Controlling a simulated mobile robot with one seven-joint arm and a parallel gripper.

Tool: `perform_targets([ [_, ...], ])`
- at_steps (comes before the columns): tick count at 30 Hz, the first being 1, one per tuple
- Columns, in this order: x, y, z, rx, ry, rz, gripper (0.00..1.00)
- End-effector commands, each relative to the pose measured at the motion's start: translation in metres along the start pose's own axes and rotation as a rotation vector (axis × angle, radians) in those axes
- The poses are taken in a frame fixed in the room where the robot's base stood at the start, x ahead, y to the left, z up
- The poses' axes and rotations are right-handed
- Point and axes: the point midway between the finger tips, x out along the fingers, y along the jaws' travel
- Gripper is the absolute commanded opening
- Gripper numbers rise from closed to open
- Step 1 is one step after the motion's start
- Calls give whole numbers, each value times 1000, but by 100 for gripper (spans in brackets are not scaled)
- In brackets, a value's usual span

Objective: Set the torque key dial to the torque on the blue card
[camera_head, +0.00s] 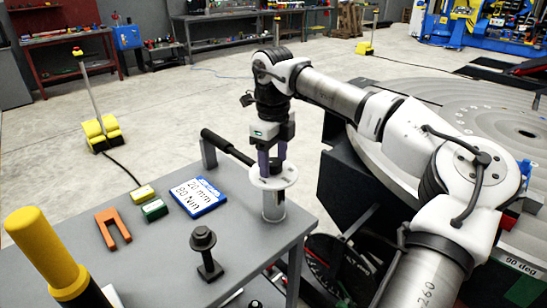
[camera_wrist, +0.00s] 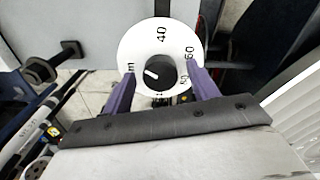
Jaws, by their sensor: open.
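The blue card (camera_head: 198,197) lies on the grey table, with "20 mm" and "80 Nm" on its white face. The torque key dial is a white disc (camera_head: 289,181) on a grey cylinder at the table's right edge. In the wrist view the dial (camera_wrist: 143,48) shows 40 at top, 60 at right, a partly hidden number below it and part of a unit at left. Its dark centre knob (camera_wrist: 166,68) has a white mark pointing left and slightly up. My gripper (camera_head: 271,163) is open above the dial, its purple fingers (camera_wrist: 160,88) on either side of the knob, apart from it.
A black bar handle (camera_head: 226,147) rests behind the dial. An orange fork piece (camera_head: 112,228), a yellow block (camera_head: 144,193), a green block (camera_head: 154,210) and a dark bolt (camera_head: 205,250) are on the table. A large round grey positioner table (camera_head: 460,95) stands at right.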

Motion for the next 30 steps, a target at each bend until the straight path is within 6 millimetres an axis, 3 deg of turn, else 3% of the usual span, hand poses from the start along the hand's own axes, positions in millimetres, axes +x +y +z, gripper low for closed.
perform_targets([
  [8, -16, -1, 0, 1, 0, -3, 59],
  [21, -112, 0, 1, 1, -2, -2, 59],
  [30, -138, 0, 0, 0, -1, 0, 59],
])
